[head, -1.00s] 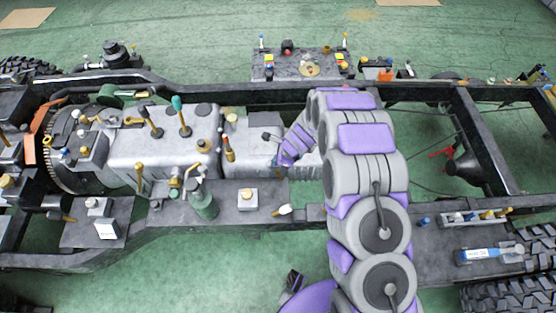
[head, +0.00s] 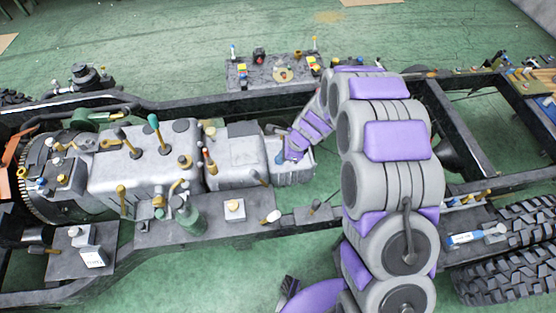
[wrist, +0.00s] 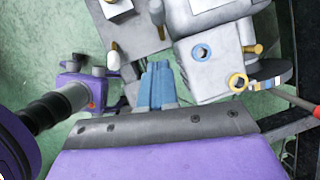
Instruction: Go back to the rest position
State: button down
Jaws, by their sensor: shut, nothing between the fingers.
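My gripper (wrist: 158,84) shows in the wrist view as two blue fingers pressed together, with nothing between them. In the head view my gripper (head: 281,157) is at the end of my purple and grey arm, over the right end of the silver engine and gearbox block (head: 150,168) on the chassis. In the wrist view a grey block (wrist: 212,52) with a blue-ringed and a yellow-ringed hole is right of the fingertips. My arm hides part of the chassis on the right.
The dark chassis frame (head: 195,98) runs across the view. A parts plate (head: 262,74) is at the far side. Right of my arm are big tyres (head: 515,275) and a blue-labelled tool (head: 476,236). Several knobs and handles stand on the engine. Green floor (head: 170,40) is open behind.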

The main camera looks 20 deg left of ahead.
jog(key=shift+a+r, duration=0.15)
jog(key=shift+d+r, duration=0.1)
jog(key=shift+d, duration=0.15)
jog(key=s+d+r+n+h+b, duration=0.1)
jog(key=s+d+r+n+b, duration=0.65)
jog(key=d+r, duration=0.7)
jog(key=s+d+r+n+g+h+b, duration=0.1)
jog(key=s+d+n+h+b, duration=0.2)
jog(key=s+d, duration=1.5)
jog(key=s+n, duration=0.3)
jog(key=s, duration=0.1)
jog(key=shift+h, duration=0.3)
jog(key=shift+a, duration=0.15)
